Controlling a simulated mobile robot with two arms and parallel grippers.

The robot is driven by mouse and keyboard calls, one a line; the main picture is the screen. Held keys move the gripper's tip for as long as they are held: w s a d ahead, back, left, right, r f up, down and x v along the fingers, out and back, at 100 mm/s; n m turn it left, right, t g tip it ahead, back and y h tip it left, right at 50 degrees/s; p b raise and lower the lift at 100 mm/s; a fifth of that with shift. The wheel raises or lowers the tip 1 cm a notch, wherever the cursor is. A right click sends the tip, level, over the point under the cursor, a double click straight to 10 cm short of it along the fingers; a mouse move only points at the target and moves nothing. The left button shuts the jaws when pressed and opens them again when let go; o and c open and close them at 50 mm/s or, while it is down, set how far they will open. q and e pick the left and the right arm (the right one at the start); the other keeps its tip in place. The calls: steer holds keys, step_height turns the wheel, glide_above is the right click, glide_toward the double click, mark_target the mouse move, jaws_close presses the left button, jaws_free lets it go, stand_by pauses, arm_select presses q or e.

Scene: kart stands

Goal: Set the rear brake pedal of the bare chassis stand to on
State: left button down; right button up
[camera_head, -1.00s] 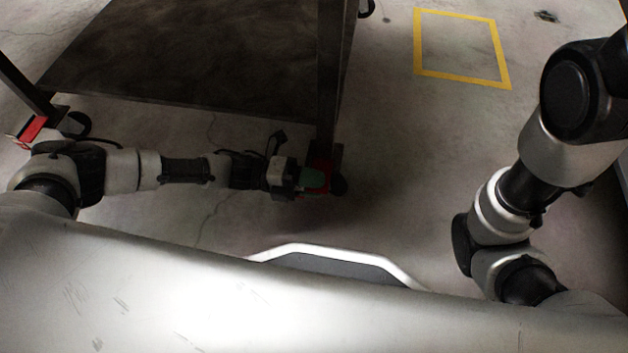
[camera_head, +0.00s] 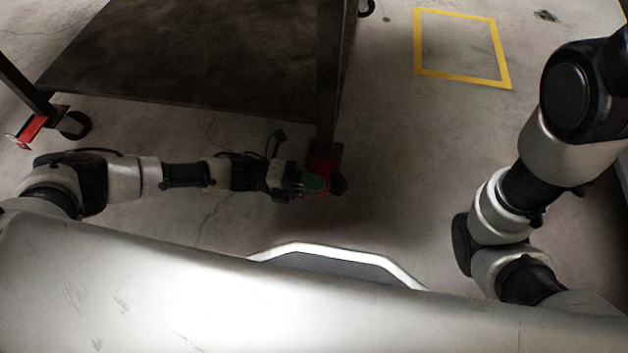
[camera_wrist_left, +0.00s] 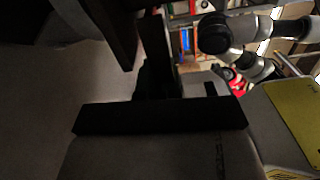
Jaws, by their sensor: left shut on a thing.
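The bare chassis stand shows in the head view as a dark flat shelf (camera_head: 190,60) on dark legs with casters. A red brake pedal (camera_head: 322,166) sits at the foot of the near right leg, beside a black wheel (camera_head: 338,186). Whether the pedal is tilted up or down cannot be told. In the left wrist view a dark bar (camera_wrist_left: 160,115) crosses the middle; the pedal cannot be made out there. My right gripper is outside the views.
Another caster with a red pedal (camera_head: 30,130) stands at the near left leg. Bare concrete floor (camera_head: 420,170) lies open right of the stand, with a yellow floor square (camera_head: 462,48) beyond. The left wrist view shows cluttered shelves in the background.

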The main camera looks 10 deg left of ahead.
arm_select(q)
steer(key=shift+w+f+m, duration=0.15)
steer(key=shift+f+m, duration=0.5)
steer(key=shift+m, duration=0.4)
steer(key=shift+w+f+m, duration=0.15)
steer(key=shift+f+m, duration=0.45)
steer(key=shift+m, duration=0.45)
steer(key=c, duration=1.3)
jaws_free()
steer(key=shift+a, duration=0.15)
steer(key=a+p, duration=0.3)
steer(key=a, duration=0.7)
steer(key=shift+a, duration=0.3)
